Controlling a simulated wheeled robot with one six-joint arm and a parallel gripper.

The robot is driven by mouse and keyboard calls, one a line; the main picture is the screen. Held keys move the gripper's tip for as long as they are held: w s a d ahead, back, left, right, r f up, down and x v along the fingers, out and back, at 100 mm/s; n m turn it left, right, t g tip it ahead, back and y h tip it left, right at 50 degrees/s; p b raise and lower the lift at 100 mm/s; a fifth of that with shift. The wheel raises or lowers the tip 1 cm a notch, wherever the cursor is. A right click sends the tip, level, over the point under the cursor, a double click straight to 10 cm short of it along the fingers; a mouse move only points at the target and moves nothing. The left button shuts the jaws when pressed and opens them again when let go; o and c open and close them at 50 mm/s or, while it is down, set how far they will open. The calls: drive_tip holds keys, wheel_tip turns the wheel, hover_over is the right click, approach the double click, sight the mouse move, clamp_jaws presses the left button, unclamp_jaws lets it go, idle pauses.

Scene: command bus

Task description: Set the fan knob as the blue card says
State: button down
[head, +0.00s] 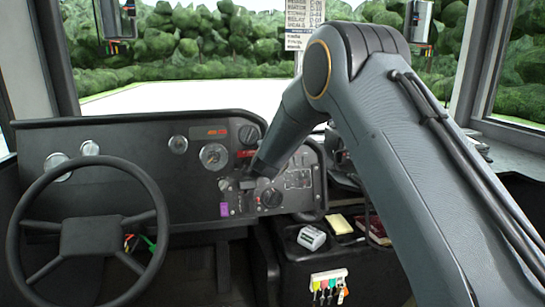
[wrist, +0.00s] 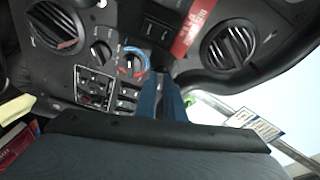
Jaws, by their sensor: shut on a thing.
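My gripper (wrist: 163,82) shows in the wrist view as two blue-grey fingers, close together against the dashboard. It is shut on what seems to be the fan knob, in line with two other dials; the fingers hide that knob, so its setting cannot be read. Beside the fingers is a dial with a red and blue ring (wrist: 131,62), and beyond it a small black knob (wrist: 102,53). In the head view my gripper (head: 247,181) meets the panel below the red label. A white card with a blue band (wrist: 254,124) shows in the wrist view; I cannot tell if it is the blue card.
Round vents (wrist: 229,45) and (wrist: 58,27) flank the controls. A switch panel (wrist: 94,88) is near the dials. In the head view the steering wheel (head: 88,236) stands left, and a tray with a small white device (head: 311,238) lies below the dashboard. A purple tag (head: 224,209) is on the panel.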

drive_tip(key=shift+f, duration=0.1)
idle(0.4)
drive_tip(key=c, duration=1.9)
unclamp_jaws()
drive_tip(key=shift+o, duration=0.2)
drive_tip(key=v, duration=0.8)
